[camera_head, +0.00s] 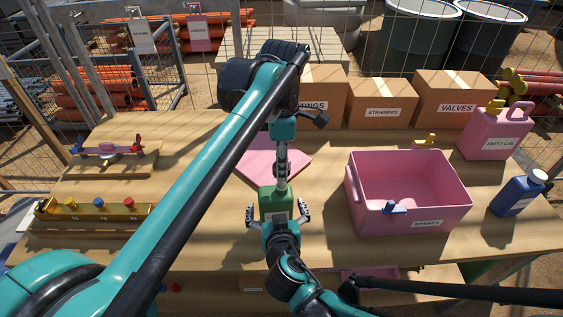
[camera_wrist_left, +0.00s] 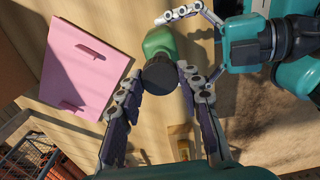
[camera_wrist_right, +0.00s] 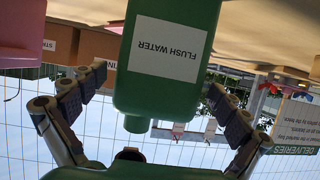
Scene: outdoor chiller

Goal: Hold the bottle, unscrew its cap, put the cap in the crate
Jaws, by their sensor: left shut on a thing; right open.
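The green bottle (camera_head: 277,201), labelled FLUSH WATER, stands on the table under my left gripper. In the right wrist view its neck (camera_wrist_right: 137,122) looks bare, with a dark piece, seemingly the cap (camera_wrist_right: 130,154), apart from it. In the left wrist view the dark cap (camera_wrist_left: 160,76) is between the fingertips of my left gripper (camera_wrist_left: 159,72), which is shut on it. My right gripper (camera_head: 277,213) is open, its fingers on either side of the bottle, apart from it. The pink crate (camera_head: 446,215), labelled SPARES, stands right of the bottle. Its floor looks empty.
A pink board (camera_head: 290,163) lies behind the bottle. A blue bottle (camera_head: 517,194) and a pink can (camera_head: 497,134) stand right of the crate. Cardboard boxes (camera_head: 382,104) line the back. A yellow rack (camera_head: 92,213) is at the left. Bare table lies between bottle and crate.

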